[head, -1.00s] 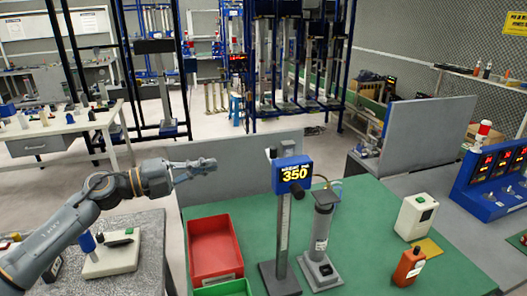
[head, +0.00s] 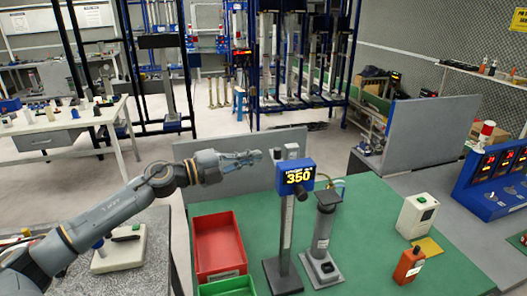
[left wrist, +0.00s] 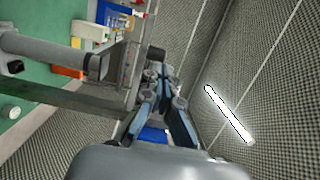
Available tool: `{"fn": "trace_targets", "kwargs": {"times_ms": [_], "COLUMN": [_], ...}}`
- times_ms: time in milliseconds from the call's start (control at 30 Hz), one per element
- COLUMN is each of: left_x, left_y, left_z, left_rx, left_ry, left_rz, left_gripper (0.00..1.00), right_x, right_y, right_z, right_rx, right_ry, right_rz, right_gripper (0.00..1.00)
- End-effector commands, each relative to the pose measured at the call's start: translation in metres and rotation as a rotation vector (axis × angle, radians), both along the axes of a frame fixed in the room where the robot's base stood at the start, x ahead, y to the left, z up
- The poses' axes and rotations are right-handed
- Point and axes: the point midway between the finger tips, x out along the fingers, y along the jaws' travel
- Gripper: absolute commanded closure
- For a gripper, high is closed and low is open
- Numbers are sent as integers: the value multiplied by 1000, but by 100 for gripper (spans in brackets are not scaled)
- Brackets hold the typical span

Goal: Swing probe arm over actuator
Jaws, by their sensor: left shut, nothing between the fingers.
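A small dark knob hangs at the head's right side. The actuator (head: 325,225) is a grey cylinder with a dark cap, standing upright on its own base just right of the post. It appears sideways in the left wrist view (left wrist: 45,50). My left gripper (head: 258,155) is shut and empty, left of the post's top and above the display's height. Contact cannot be told. In the wrist view its fingers (left wrist: 160,85) overlap the post's top.
A red bin (head: 219,250) and a green bin (head: 228,288) sit left of the post. A grey panel (head: 225,155) rises behind the bench. Green surface is clear between actuator and white box.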

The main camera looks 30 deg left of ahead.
Motion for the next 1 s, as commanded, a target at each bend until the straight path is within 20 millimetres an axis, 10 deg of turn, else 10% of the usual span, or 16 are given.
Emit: {"fn": "trace_targets", "kwargs": {"times_ms": [1000], "left_x": [32], "left_y": [-19], "left_z": [-1], "left_rx": [-1], "left_ry": [-2], "left_rz": [-22], "left_gripper": [100], "right_x": [0], "right_y": [-1], "right_z": [16], "right_rx": [-1], "right_ry": [1], "right_rz": [1], "right_gripper": [60]}}
